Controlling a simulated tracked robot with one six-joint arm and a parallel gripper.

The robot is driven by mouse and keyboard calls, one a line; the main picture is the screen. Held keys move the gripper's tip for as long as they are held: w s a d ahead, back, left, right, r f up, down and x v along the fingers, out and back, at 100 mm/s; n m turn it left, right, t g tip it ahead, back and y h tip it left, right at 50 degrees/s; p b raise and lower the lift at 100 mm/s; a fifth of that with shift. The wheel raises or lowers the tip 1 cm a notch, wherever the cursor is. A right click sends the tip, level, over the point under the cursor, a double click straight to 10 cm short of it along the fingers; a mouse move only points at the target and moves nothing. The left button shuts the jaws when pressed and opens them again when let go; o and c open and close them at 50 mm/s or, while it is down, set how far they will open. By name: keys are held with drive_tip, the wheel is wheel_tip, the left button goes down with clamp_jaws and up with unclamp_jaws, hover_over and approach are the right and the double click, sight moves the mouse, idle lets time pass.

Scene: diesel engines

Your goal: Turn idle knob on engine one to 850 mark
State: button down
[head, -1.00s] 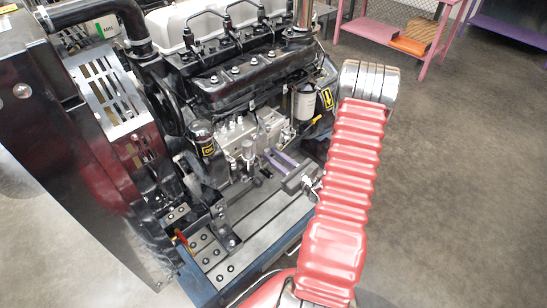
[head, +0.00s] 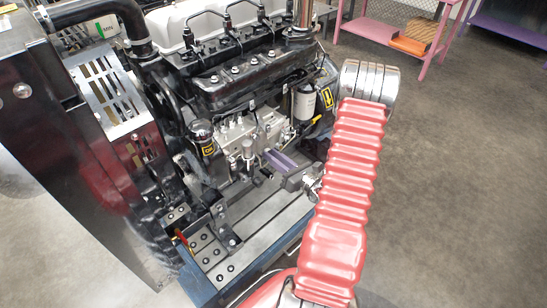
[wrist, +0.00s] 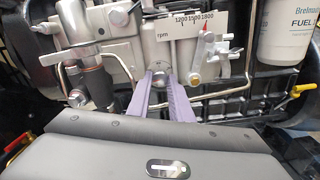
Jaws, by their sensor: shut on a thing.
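My gripper (wrist: 161,76) has purple fingers that reach in to the engine's side, shut on a small grey round knob (wrist: 160,67) between the tips. The fingers hide part of the knob. In the head view my gripper (head: 270,154) is at the lower side of engine one (head: 235,85), and the knob is too small to make out. A white rpm scale (wrist: 182,26) above the knob reads 1200, 1500 and 1800. I cannot make out an 850 mark.
A white fuel filter (wrist: 286,32) is at the right in the wrist view. A dark cylinder (wrist: 93,80) and metal pipes are close left of the fingers. A yellow-handled valve (wrist: 301,90) is at far right. The floor (head: 450,180) right of the engine is clear.

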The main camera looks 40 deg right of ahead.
drive_tip(key=shift+d+m, duration=0.1)
drive_tip(key=shift+m, duration=3.8)
drive_tip(key=c, duration=1.6)
unclamp_jaws()
drive_tip(key=shift+s, duration=0.1)
drive_tip(key=s, duration=1.3)
drive_tip(key=shift+s+d, duration=0.15)
drive_tip(key=shift+s, duration=0.15)
drive_tip(key=shift+f, duration=0.1)
